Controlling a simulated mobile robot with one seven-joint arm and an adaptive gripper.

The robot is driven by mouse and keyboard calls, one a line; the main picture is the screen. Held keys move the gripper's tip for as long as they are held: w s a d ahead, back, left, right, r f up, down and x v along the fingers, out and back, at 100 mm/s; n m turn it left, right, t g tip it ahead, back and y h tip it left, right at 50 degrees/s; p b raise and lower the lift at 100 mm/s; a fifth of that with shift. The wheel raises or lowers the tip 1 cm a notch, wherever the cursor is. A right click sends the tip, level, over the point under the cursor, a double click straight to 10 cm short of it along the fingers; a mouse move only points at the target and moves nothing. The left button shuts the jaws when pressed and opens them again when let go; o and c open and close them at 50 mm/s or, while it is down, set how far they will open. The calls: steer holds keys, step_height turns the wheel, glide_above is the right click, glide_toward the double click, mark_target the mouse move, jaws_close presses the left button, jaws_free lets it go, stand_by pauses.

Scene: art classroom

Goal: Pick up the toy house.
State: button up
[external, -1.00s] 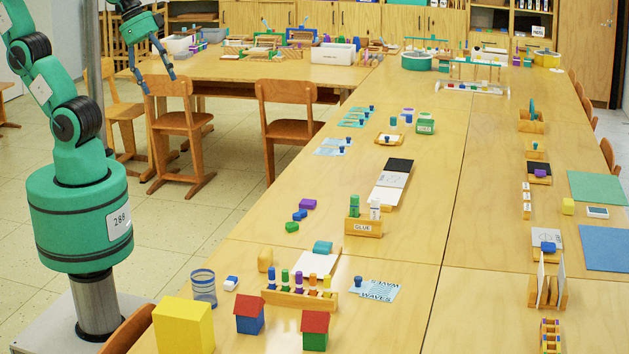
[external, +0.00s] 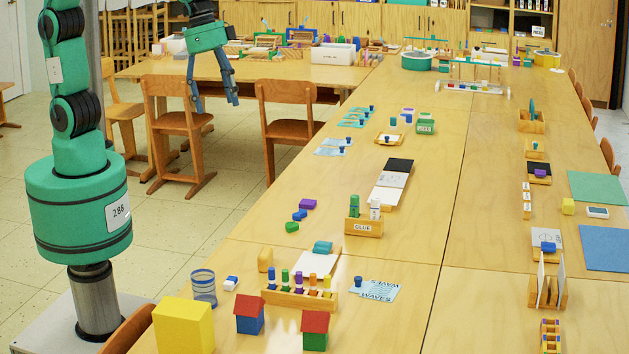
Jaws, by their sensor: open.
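Two toy houses stand on the near part of the long table in the external view. One is a blue toy house with a red roof (external: 249,316). The other is a green toy house with a red roof (external: 315,332), to its right and nearer the camera. My gripper (external: 215,107) is open and empty, with its blue fingers pointing down. It shows above the floor and chairs at the upper left, well away from both houses.
A yellow block (external: 184,327) stands left of the blue house, with a striped cup (external: 203,288) behind it. A wooden peg rack (external: 299,298) stands just behind the houses. Wooden chairs (external: 287,120) line the table's left side. Bare tabletop (external: 395,322) lies right of the houses.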

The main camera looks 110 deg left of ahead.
steer(key=w+d+f+g+p, duration=0.1)
steer(key=w+d+f, duration=0.4)
steer(key=w+d, duration=0.2)
steer(key=g+p, duration=0.2)
steer(key=p, duration=0.1)
glide_above(250, 308)
steer(key=s+a, duration=0.1)
steer(key=a, duration=0.1)
step_height(250, 308, down, 22)
steer(key=shift+f+y, duration=0.2)
steer(key=shift+y, duration=0.1)
steer(key=shift+f+b, duration=0.1)
steer(key=shift+b, duration=0.2)
steer(key=shift+f+b, duration=0.7)
steer(key=shift+f, duration=3.5)
steer(key=shift+f+b, duration=0.75)
steer(key=shift+f, duration=1.8)
steer(key=shift+c, duration=0.5)
